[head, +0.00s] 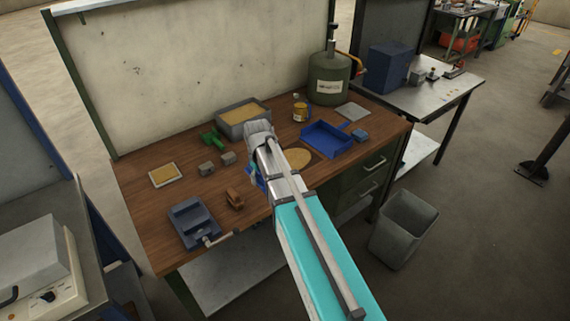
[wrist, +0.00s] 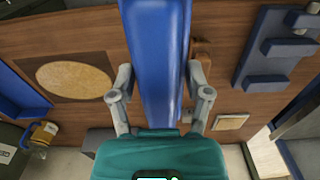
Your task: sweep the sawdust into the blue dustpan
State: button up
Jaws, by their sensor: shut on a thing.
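The sawdust (head: 298,159) is a flat, round tan patch on the wooden bench, just right of my gripper in the head view. In the wrist view the sawdust (wrist: 75,82) lies left of the fingers, on a darker brown area. The blue dustpan (head: 327,140) sits on the bench right of the sawdust. Part of the dustpan (wrist: 18,97) shows at the wrist view's left edge. My gripper (wrist: 159,78) is shut on a long blue tool (wrist: 157,45), its fingers on both sides. The tool's far end leaves the wrist view, and my arm mostly hides it in the head view.
A blue vise (head: 190,221) and a brown wooden item (head: 234,200) stand left of my arm. A grey tray (head: 229,131), a green item (head: 212,138) and a yellow can (head: 300,110) are farther back. A grey bin (head: 403,228) stands on the floor, right.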

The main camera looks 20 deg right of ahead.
jog(key=shift+f, duration=0.1)
jog(key=shift+f+b, duration=1.05)
jog(key=shift+b, duration=0.1)
jog(key=shift+a+r, duration=0.1)
